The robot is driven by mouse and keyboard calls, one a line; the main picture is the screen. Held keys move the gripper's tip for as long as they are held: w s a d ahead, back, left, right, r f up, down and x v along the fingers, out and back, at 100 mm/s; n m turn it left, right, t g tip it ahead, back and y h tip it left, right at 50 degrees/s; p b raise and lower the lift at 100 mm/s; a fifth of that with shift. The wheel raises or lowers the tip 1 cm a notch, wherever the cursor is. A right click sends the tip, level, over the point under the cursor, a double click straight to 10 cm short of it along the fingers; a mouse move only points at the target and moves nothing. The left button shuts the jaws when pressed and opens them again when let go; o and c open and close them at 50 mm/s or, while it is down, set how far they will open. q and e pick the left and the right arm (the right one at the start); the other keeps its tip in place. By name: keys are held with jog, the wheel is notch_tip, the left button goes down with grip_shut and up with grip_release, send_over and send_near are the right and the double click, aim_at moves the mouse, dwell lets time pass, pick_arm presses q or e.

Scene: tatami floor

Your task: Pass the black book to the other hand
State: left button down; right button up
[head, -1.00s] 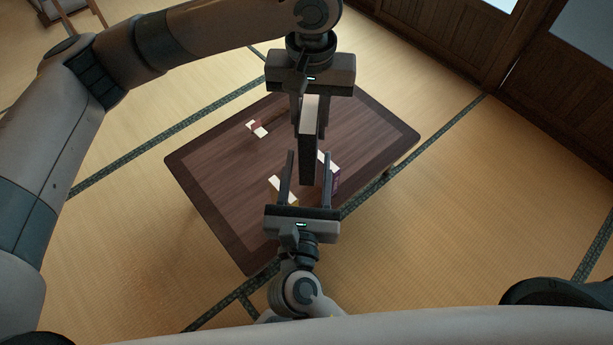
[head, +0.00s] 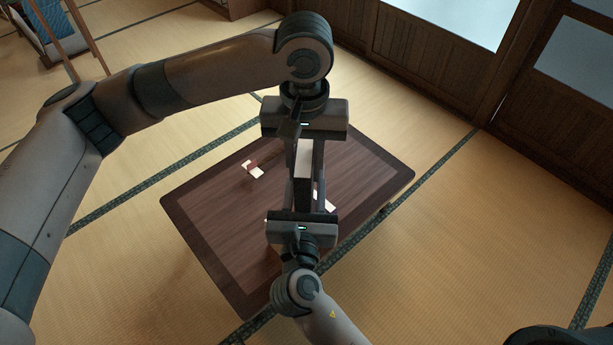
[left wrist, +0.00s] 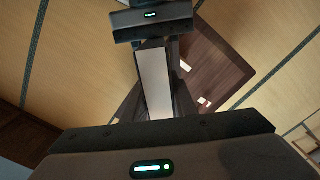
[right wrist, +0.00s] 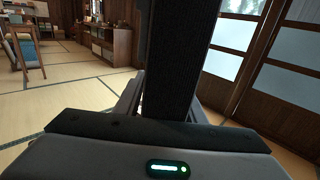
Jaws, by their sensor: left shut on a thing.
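The black book (head: 303,163) stands upright between my two grippers above the low table, its pale page edge facing up in the head view. My left gripper (head: 304,175), at the far end, is shut on it. My right gripper (head: 303,198) is at the near end, and its fingers reach along the book's two sides. In the right wrist view the dark cover (right wrist: 172,60) rises between its fingers, with a gap visible on the left, so it looks open around the book. In the left wrist view the page edge (left wrist: 155,80) runs towards the right gripper.
The dark wooden table (head: 215,215) is below both hands. A small red and white item (head: 252,169) lies on its left part. Another white-topped item (head: 326,204) is partly hidden beside my right gripper. Tatami floor surrounds the table; wooden sliding panels (head: 430,60) stand behind.

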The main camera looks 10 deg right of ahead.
grip_shut()
pick_arm(q)
jog(key=c, duration=1.4)
grip_release()
jog(key=shift+o, duration=0.2)
jog(key=shift+r, duration=0.1)
notch_tip(320, 180, up, 12)
jog(key=shift+f, duration=0.1)
